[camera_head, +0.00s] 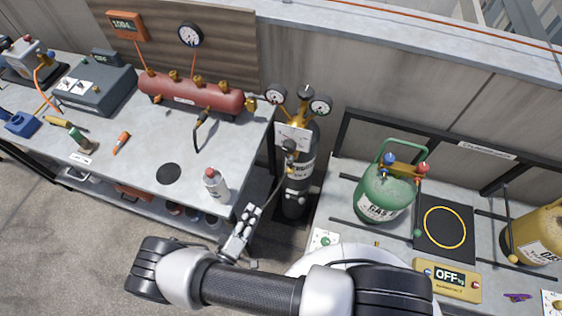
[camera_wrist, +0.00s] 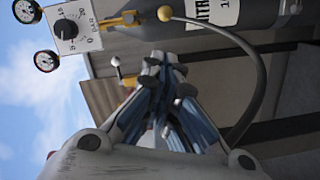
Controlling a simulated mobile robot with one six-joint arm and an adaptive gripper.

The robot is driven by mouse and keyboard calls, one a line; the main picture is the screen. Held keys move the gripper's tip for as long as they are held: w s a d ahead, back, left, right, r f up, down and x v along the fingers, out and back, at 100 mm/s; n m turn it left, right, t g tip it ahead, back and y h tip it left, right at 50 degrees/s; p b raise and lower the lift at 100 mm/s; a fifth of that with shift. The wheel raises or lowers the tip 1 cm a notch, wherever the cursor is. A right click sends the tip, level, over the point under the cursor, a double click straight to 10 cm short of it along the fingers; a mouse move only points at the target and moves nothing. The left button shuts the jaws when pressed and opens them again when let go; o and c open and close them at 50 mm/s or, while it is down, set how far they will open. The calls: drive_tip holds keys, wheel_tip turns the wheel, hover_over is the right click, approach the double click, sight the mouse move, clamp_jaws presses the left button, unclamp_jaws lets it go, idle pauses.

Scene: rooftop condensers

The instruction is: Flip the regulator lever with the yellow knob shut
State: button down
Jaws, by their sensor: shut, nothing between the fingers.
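The regulator has a white plate with a black dial (camera_wrist: 66,29) and two round gauges on the dark cylinder (camera_head: 303,165). In the wrist view, a lever with a yellow knob (camera_wrist: 164,13) extends from the plate side toward the cylinder body. A second small lever with a whitish knob (camera_wrist: 115,61) shows below it. In the head view the plate (camera_head: 293,137) faces me, but I cannot make out the yellow knob. My gripper (camera_head: 252,211) is shut and empty, in front of and below the plate. Its fingertips (camera_wrist: 163,66) appear apart from the yellow knob.
A workbench (camera_head: 235,150) on the left holds a red manifold (camera_head: 190,93) and a spray bottle (camera_head: 215,183) close to my gripper. A black hose (camera_wrist: 260,75) curves beside the fingers. On the right, a green cylinder (camera_head: 385,190) stands on another bench, beside a black pad (camera_head: 445,228).

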drive_tip(key=b, duration=0.1)
approach(291, 166)
drive_tip(key=w+f, duration=0.3)
drive_tip(key=w, duration=0.7)
drive_tip(key=shift+d, duration=0.45)
drive_tip(key=shift+b, duration=0.3)
drive_tip(key=shift+d+f+n+b, duration=0.1)
drive_tip(key=shift+d+n+b, duration=0.05)
drive_tip(key=shift+n+b, duration=0.2)
